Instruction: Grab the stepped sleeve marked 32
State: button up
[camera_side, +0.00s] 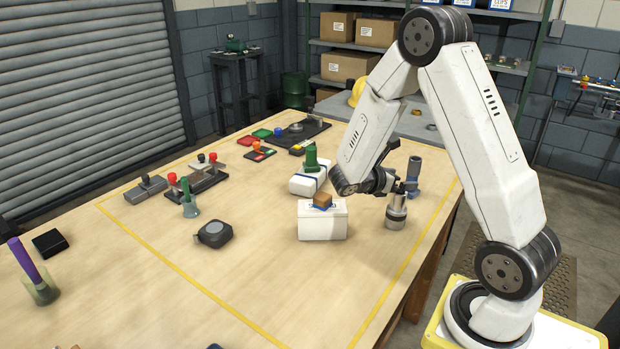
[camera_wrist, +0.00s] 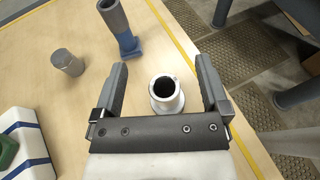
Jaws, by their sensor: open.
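A silvery stepped sleeve (camera_side: 397,212) stands upright on the bench, below and beside my gripper (camera_side: 392,185). In the wrist view the sleeve (camera_wrist: 166,97) shows its open round mouth, with a wider part below. It lies between the two spread fingers of my gripper (camera_wrist: 164,82), with a gap on each side. The gripper is open and holds nothing. I cannot read a number on the sleeve. How high the fingertips are relative to its rim is hard to tell.
A blue-grey tube on a base (camera_side: 413,175) stands behind the sleeve. A grey cylinder (camera_wrist: 68,62) stands to its left in the wrist view. A white box (camera_side: 322,222) with a brown block on top is close by on the left. Open bench lies in front.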

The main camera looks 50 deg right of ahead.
aim_at(394, 195)
jog(key=shift+f, duration=0.6)
jog(key=shift+f, duration=0.15)
notch_tip(394, 195, down, 3)
jog(key=shift+f, duration=0.2)
jog(key=shift+x, duration=0.85)
jog(key=shift+s+d+f, duration=0.2)
jog(key=shift+d+f, duration=0.1)
jog(key=shift+d, duration=0.25)
grip_shut()
jog(key=shift+r, duration=0.1)
dwell(0.5)
